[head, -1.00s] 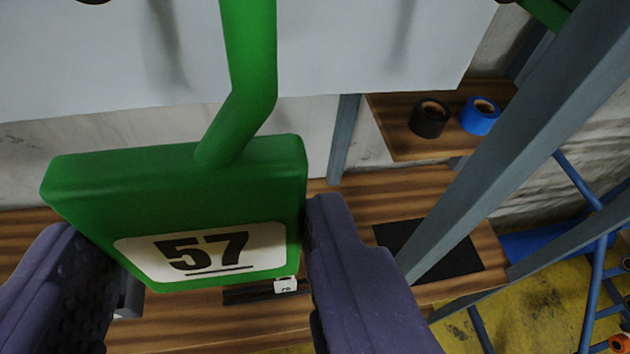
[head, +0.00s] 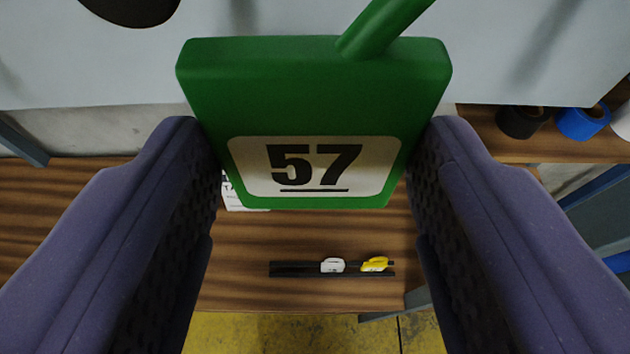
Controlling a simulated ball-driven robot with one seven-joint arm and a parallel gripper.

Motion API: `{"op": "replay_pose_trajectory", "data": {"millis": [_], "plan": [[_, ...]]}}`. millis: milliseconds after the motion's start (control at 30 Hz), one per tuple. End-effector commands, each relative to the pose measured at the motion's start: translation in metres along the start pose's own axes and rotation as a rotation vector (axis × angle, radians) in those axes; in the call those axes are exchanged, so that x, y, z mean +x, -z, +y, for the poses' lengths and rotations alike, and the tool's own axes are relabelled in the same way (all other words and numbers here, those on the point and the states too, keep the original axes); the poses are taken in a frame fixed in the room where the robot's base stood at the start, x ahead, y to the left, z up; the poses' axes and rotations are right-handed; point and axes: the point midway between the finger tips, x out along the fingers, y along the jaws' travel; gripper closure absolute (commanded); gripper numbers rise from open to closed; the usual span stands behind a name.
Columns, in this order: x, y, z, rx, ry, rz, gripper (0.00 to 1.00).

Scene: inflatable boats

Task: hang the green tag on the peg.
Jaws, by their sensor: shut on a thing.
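The green tag (head: 310,100) is a thick block with a white label reading 57 and a green stem that rises from its top edge and leaves the picture at the upper right. My gripper (head: 312,160) is shut on the tag, with one purple finger on each side of it. A dark round thing (head: 130,8) juts in at the top left, in front of the pale panel; it may be the end of a peg, but I cannot tell. The upper end of the tag's stem is out of view.
A pale panel (head: 520,60) stands behind the tag. Below is a wooden bench (head: 80,200) with a black rack (head: 300,270) holding a white and a yellow piece. A partly hidden paper lies behind the tag. Tape rolls (head: 583,122) sit on a shelf at right.

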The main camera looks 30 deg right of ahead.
Motion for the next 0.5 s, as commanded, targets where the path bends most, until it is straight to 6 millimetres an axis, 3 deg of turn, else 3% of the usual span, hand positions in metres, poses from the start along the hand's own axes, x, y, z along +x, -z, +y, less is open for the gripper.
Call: {"op": "replay_pose_trajectory", "data": {"millis": [333, 500], "plan": [[0.023, 0.01, -0.001, -0.001, 0.0, 0.0, 0.75], [0.023, 0.007, -0.014, -0.001, 0.001, 0.002, 0.75]]}}
